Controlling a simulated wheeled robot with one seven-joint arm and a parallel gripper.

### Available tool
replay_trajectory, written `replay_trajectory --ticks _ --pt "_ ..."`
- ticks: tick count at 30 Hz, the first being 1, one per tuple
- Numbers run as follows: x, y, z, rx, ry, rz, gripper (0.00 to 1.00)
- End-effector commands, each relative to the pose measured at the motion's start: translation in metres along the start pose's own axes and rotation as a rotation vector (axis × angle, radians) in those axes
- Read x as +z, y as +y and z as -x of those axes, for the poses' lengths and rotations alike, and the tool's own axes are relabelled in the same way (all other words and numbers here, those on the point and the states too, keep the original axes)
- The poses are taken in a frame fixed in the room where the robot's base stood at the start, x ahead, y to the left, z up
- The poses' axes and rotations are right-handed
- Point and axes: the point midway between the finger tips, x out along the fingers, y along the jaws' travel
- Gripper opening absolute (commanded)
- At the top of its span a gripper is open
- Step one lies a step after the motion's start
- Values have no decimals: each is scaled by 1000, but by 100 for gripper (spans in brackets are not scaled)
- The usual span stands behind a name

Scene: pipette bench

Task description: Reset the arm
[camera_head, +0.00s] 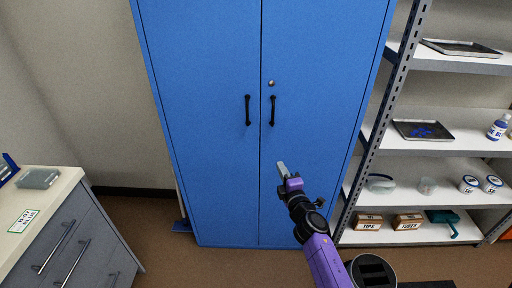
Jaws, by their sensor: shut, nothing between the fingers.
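My gripper (282,169) is at the end of my purple arm, which reaches up from the lower right in the head view. Its fingers are together with nothing between them. It appears in front of the lower part of the right door of a tall blue cabinet (205,180). The gap between the fingertips and the door cannot be told from this view.
The cabinet's two doors are closed, with black handles (248,110) and (272,110) above my gripper. A metal shelf rack (440,146) with trays, bottles and boxes stands at the right. A grey drawer unit (75,235) stands at the left. Brown floor shows between them.

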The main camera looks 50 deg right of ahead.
Motion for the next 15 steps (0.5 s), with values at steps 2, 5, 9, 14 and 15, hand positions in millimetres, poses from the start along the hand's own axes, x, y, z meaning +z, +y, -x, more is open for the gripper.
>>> replay_trajectory --ticks 2,5,9,14,15 --pt "1 0 1 0 0 0 0" --pt "1 0 1 1 0 0 0" --pt "1 0 1 1 1 -18 0" --pt "1 31 2 61 8 -190 0" --pt "1 39 9 78 11 -256 0"
